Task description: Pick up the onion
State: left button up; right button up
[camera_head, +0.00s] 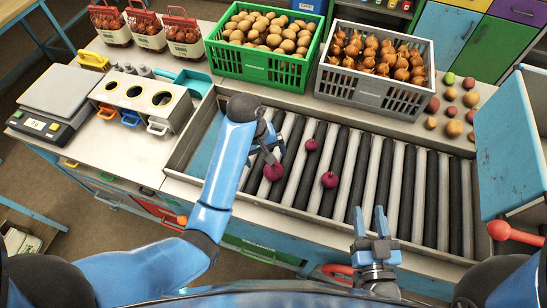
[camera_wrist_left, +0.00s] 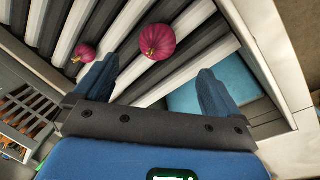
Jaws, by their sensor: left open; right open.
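Three red onions lie on the roller bed (camera_head: 398,190): one (camera_head: 273,172) at the left, one (camera_head: 329,179) to its right, one (camera_head: 311,145) behind. My left gripper (camera_head: 268,143) is open and empty, reaching over the rollers just behind the left onion. In the left wrist view, the open left fingers (camera_wrist_left: 160,84) are apart, with a larger-looking red onion (camera_wrist_left: 158,41) ahead of the gap, not between them. A smaller-looking onion (camera_wrist_left: 83,52) is beyond the left finger. My right gripper (camera_head: 373,224) is open and empty over the bed's front edge.
A green crate of potatoes (camera_head: 262,66) and a grey crate of yellow onions (camera_head: 367,93) stand behind the bed. A scale (camera_head: 50,105) and a bin with holes (camera_head: 140,100) stand at the left. The right rollers are clear.

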aim_at(272, 167)
pick_arm(q)
jog(key=f, duration=0.1)
jog(key=f+b, duration=0.2)
jog(key=shift+w+d, duration=0.15)
jog(key=shift+d, duration=0.1)
jog(key=shift+s+d+f, duration=0.2)
jog(key=shift+f, duration=0.3)
jog(key=shift+w+f, duration=0.1)
jog(key=shift+f, duration=0.4)
jog(key=shift+w+d+f+p, duration=0.2)
jog(key=shift+f+p, duration=0.35)
jog(key=f, duration=0.1)
jog(key=f+p, duration=0.1)
jog(key=shift+w+d+f, duration=0.15)
jog(key=shift+d+f, duration=0.2)
jog(key=shift+f, duration=0.05)
jog(key=shift+d+f, duration=0.1)
jog(key=shift+f, duration=0.55)
jog(key=c, duration=1.2)
